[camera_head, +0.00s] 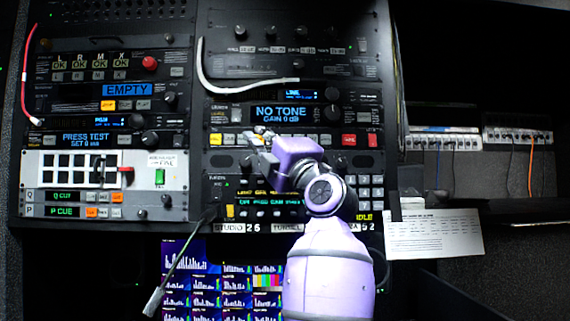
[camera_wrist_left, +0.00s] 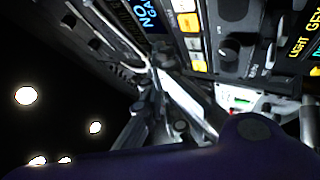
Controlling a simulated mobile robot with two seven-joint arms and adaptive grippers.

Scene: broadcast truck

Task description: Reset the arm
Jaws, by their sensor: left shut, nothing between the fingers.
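My left arm rises from the bottom centre of the head view. Its gripper (camera_head: 259,150) is shut and empty, in front of the middle rack panel (camera_head: 228,139) just below the "NO TONE" display (camera_head: 281,112). I cannot tell whether it touches the panel. In the left wrist view the dark fingers (camera_wrist_left: 150,105) point toward the panel, with yellow and white buttons (camera_wrist_left: 187,22) and a round knob (camera_wrist_left: 228,50) close by. My arm hides part of the keypad and lower panels. My right gripper is in neither view.
A left rack holds a "PRESS TEST" display (camera_head: 87,138) and a white panel (camera_head: 105,185). A white cable (camera_head: 222,88), a red cable (camera_head: 29,80) and a grey cable (camera_head: 180,262) hang in front. Patch strips (camera_head: 442,142) and a paper sheet (camera_head: 433,234) are at right.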

